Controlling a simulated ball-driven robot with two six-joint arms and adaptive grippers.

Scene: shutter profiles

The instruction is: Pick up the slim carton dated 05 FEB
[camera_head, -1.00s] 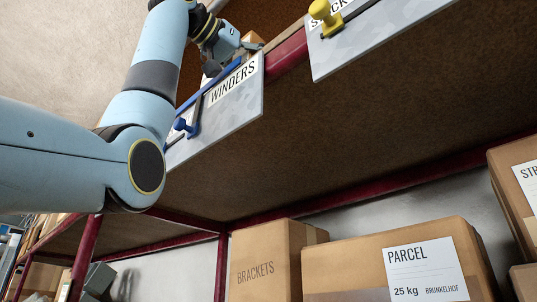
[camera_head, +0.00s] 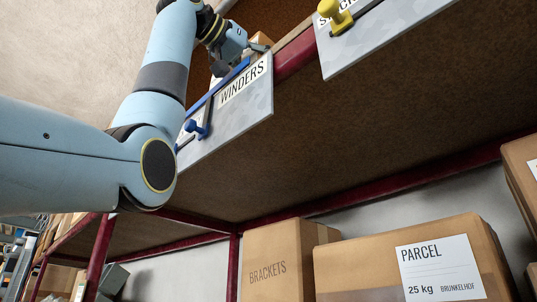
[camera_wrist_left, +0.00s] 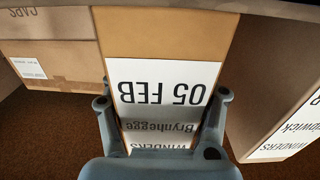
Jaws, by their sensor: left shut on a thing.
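The slim carton (camera_wrist_left: 165,35) is brown with a white label reading 05 FEB, upside down in the left wrist view. My left gripper (camera_wrist_left: 164,100) has one finger on each side of it and is shut on it. The lower part of the carton is hidden behind the gripper's palm. In the head view my left gripper (camera_head: 230,50) is up at the shelf edge, above the WINDERS plate (camera_head: 238,100). A bit of brown box shows beside it there, but I cannot tell which box it is. My right gripper is in neither view.
In the left wrist view a wider carton (camera_wrist_left: 45,65) stands left and another labelled WINDERS (camera_wrist_left: 270,90) close on the right. A grey board edge (camera_wrist_left: 270,8) crosses the top. A yellow knob (camera_head: 335,15) sits on another plate. Large boxes (camera_head: 280,265) stand below the shelf.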

